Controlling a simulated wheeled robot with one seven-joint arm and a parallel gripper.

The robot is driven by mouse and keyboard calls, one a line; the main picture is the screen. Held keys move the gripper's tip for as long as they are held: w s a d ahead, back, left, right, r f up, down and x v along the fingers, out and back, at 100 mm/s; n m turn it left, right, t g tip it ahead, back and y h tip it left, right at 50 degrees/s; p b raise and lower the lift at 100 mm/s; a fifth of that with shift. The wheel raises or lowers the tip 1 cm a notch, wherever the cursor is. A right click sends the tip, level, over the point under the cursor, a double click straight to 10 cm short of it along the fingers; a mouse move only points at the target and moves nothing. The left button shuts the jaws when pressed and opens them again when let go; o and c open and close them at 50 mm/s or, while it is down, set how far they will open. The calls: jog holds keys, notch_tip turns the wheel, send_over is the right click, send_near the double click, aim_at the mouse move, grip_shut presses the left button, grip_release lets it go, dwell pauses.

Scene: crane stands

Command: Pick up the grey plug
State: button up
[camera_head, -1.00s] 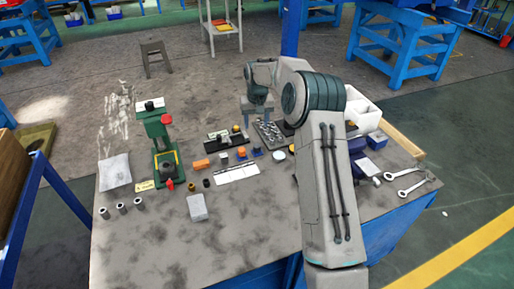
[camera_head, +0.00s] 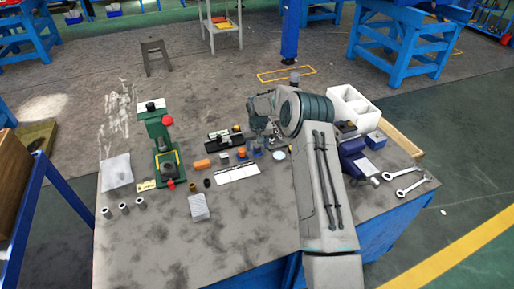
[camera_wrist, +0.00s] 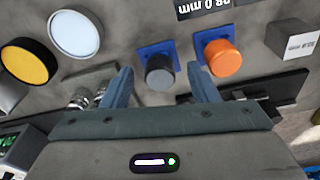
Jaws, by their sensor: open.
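The grey plug (camera_wrist: 160,76) is a short dark grey cylinder on a blue square base (camera_wrist: 155,50), seen in the wrist view. My gripper (camera_wrist: 163,82) is open, with one finger on each side of the grey plug and the plug in the gap between them. I cannot tell whether either finger touches it. In the head view my gripper and arm (camera_head: 262,125) are over the middle of the table, and the grey plug is hard to make out there.
An orange plug (camera_wrist: 222,58) on its own blue base stands close beside the right finger. A white disc (camera_wrist: 76,34), a yellow disc (camera_wrist: 27,62) and a grey cube (camera_wrist: 292,40) lie near. A green press (camera_head: 165,150) stands to the left.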

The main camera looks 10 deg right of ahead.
aim_at(259, 145)
jog(key=c, duration=1.1)
jog(key=shift+r, duration=0.15)
jog(key=shift+r, duration=0.25)
jog(key=r, duration=0.2)
jog(key=d+r+b, duration=0.1)
jog(key=shift+s+r, duration=0.25)
jog(key=shift+r, duration=0.15)
jog(key=s+d+r+b, duration=0.1)
jog(key=s+d+r, duration=0.5)
jog(key=s+d, duration=0.1)
jog(key=shift+d+r, duration=0.2)
jog(key=shift+d, duration=0.25)
